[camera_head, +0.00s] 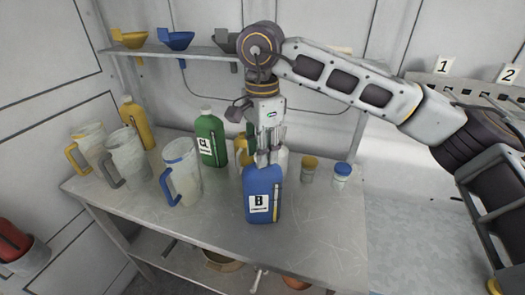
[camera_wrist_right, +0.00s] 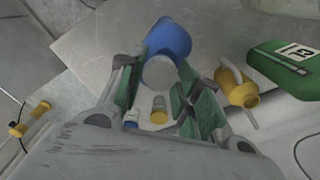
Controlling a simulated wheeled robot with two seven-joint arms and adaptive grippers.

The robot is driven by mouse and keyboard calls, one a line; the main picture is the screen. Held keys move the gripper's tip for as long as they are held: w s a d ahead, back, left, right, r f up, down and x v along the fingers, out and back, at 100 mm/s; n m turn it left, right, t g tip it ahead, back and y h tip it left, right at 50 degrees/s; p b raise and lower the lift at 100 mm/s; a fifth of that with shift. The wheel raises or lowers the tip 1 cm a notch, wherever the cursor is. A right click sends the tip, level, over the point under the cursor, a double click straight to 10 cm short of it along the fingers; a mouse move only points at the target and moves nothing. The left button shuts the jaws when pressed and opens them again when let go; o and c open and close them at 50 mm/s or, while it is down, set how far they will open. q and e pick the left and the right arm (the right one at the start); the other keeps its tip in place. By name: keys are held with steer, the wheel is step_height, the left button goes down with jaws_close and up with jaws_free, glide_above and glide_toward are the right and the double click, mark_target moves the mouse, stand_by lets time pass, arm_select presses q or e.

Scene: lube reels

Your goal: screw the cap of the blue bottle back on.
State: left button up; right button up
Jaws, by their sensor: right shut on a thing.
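The blue bottle (camera_head: 262,196) with a "B" label stands upright near the front of the metal table. My right gripper (camera_head: 263,160) points down directly over its top, in line with the neck. In the right wrist view the gripper (camera_wrist_right: 158,88) is shut on a pale round cap (camera_wrist_right: 160,72), with a green-padded finger on either side. The blue bottle (camera_wrist_right: 170,37) shows right behind the cap. The fingers hide the neck, so I cannot tell whether the cap is seated on the thread. My left gripper is out of view.
A blue-handled jug (camera_head: 183,172) stands left of the bottle, and a green bottle (camera_head: 210,140) behind. A yellow-lidded jar (camera_head: 309,168) and a blue-lidded jar (camera_head: 341,175) stand to the right. The metal table (camera_head: 315,235) is clear at front right.

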steer(key=shift+m, duration=0.6)
steer(key=shift+m+b, duration=0.45)
steer(key=shift+m, duration=0.65)
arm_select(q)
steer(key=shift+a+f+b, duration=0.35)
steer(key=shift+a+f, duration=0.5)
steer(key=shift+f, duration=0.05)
arm_select(e)
steer(key=shift+m, duration=1.5)
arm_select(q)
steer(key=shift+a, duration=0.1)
